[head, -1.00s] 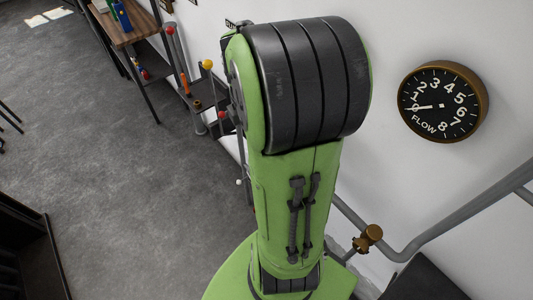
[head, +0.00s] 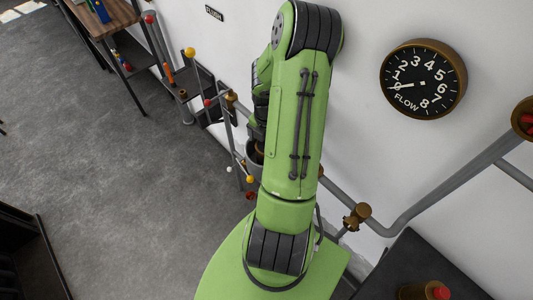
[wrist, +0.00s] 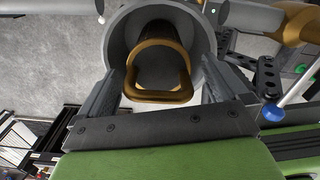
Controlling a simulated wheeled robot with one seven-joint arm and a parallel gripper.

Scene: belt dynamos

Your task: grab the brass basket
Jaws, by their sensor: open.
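The brass basket (wrist: 150,60) sits inside a round grey housing (wrist: 118,32) in the wrist view. Its brass loop handle (wrist: 160,97) is towards me. My gripper (wrist: 168,62) is open, with one finger on each side of the basket's handle. Nothing is clearly held, and I cannot tell whether the fingers touch the housing. In the head view a small brass part of the basket (head: 259,148) shows in the grey housing (head: 253,165), beside my green arm, which hides the rest.
Grey pipes (head: 440,180) with brass fittings (head: 356,216) run along the white wall. A round flow gauge (head: 423,80) hangs on it. A blue-ended lever (wrist: 273,113) is right of my gripper in the wrist view. Grey floor (head: 130,190) is open to the left.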

